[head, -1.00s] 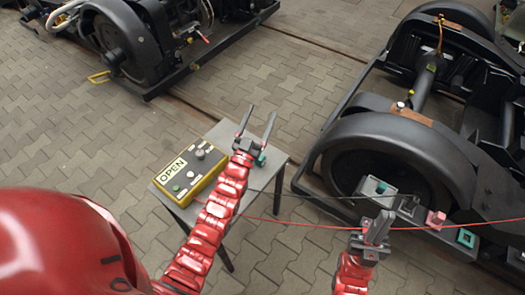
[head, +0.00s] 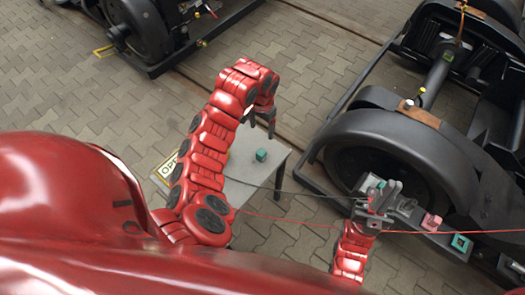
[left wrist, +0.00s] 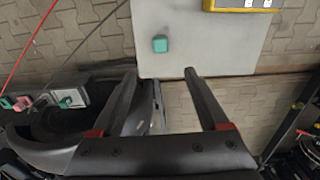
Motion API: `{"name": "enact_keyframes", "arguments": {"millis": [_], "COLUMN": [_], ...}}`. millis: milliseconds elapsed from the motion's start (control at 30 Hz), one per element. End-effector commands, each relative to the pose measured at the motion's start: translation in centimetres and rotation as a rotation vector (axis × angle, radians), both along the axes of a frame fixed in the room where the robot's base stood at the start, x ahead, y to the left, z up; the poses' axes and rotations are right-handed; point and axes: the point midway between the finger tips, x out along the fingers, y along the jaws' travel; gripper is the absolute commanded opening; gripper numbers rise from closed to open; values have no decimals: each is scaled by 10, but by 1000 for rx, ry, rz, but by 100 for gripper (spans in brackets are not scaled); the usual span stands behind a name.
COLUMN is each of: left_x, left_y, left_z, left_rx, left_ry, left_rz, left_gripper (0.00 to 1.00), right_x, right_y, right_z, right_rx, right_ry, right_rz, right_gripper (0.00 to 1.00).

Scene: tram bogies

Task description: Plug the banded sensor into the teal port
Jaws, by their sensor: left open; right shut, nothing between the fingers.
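A small teal block (head: 261,155) lies on the grey table near its far edge; it also shows in the left wrist view (left wrist: 160,44). No band can be made out on it, so I cannot tell whether it is the banded sensor. A square teal port (head: 462,243) is at the right end of the grey strip beside the wheel. My left gripper (head: 262,124) is open and empty, pointing down near the table's far edge, apart from the teal block. My right gripper (head: 388,187) is shut and empty, in front of the strip's left end.
The strip also carries a pink block (head: 431,222) and another teal piece (head: 376,183). A red cable (head: 300,219) and a dark cable (head: 310,194) cross between table and bogie. A yellow OPEN box (head: 166,168) is mostly hidden behind my left arm. The table (head: 240,183) is otherwise bare.

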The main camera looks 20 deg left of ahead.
Motion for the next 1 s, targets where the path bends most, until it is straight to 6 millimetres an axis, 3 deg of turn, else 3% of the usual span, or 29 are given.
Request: {"name": "enact_keyframes", "arguments": {"millis": [367,733,1000], "left_x": [-1,0,-1], "left_y": [0,0,0], "left_z": [-4,-82,-116], "left_rx": [0,-3,2], "left_ry": [3,0,5], "left_rz": [0,1,1], "left_gripper": [78,78,78], "right_x": [0,0,0], "right_y": [0,0,0], "right_z": [-3,-49,-35], "right_rx": [0,0,0], "right_ry": [0,0,0], "right_rz": [0,0,0], "right_gripper": [0,0,0]}}
